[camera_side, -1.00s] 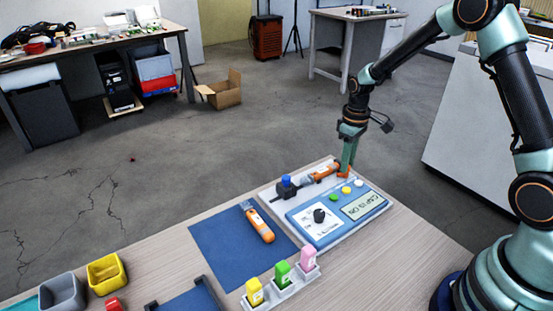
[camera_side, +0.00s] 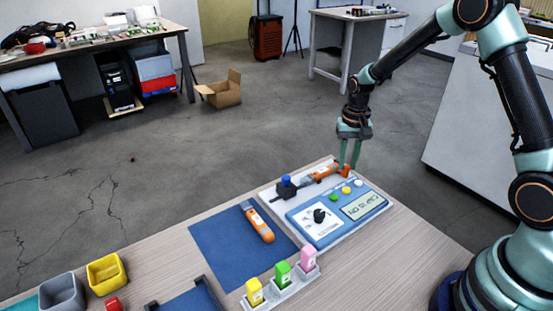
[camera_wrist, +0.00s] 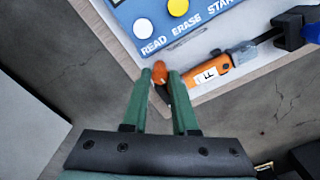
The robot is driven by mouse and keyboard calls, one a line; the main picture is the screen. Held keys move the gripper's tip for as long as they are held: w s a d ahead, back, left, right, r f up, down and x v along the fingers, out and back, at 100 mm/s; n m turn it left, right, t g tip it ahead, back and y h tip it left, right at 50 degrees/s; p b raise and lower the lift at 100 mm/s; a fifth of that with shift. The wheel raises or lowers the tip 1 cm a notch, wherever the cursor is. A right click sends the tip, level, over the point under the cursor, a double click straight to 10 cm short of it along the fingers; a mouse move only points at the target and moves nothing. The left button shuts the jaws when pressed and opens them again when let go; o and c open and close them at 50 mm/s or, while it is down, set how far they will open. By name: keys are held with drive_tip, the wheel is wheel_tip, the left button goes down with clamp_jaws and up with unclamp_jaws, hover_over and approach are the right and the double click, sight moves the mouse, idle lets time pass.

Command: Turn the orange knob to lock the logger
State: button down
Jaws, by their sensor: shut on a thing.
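The orange knob (camera_side: 346,171) sits at the right end of an orange logger (camera_side: 322,173) lying along the back of the blue and white station. In the wrist view the knob (camera_wrist: 160,71) shows between my two green fingertips, with the logger (camera_wrist: 211,74) and its white label just to the right. My gripper (camera_side: 349,165) points down over this end and is shut on the knob; it also shows in the wrist view (camera_wrist: 160,78). The fingers partly hide the knob in both views.
The station (camera_side: 313,232) has a black dial (camera_side: 319,215), READ, ERASE and START buttons, and a small display (camera_side: 363,206). A black block with a blue top (camera_side: 286,187) stands at the logger's left end. A second orange logger (camera_side: 258,222) lies on the blue mat (camera_side: 222,246).

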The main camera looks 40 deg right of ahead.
sight(347, 166)
drive_tip(key=shift+r+m, duration=0.1)
drive_tip(key=shift+m, duration=0.6)
drive_tip(key=c, duration=0.7)
unclamp_jaws()
wheel_tip(347, 166, up, 12)
